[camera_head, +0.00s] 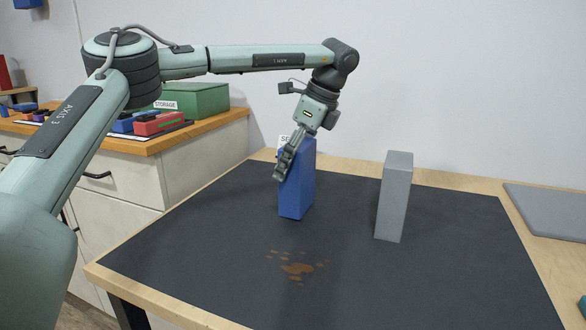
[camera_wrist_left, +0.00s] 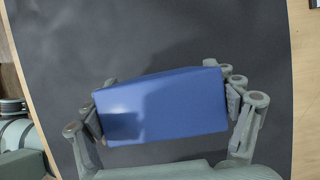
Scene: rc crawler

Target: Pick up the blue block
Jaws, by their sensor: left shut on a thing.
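The blue block (camera_head: 298,190) stands upright on the dark mat in the head view, or very slightly above it; I cannot tell which. My left gripper (camera_head: 285,165) reaches down to its upper part and is shut on it. In the left wrist view the block (camera_wrist_left: 160,107) lies between the two fingers of the left gripper (camera_wrist_left: 163,112), one finger at each end. My right gripper is not in view.
A grey block (camera_head: 394,196) stands upright on the mat (camera_head: 400,290) to the right. Brown stains (camera_head: 297,268) mark the mat in front. A grey board (camera_head: 550,210) lies at the right. A wooden-topped cabinet with a green box (camera_head: 195,100) stands at the left.

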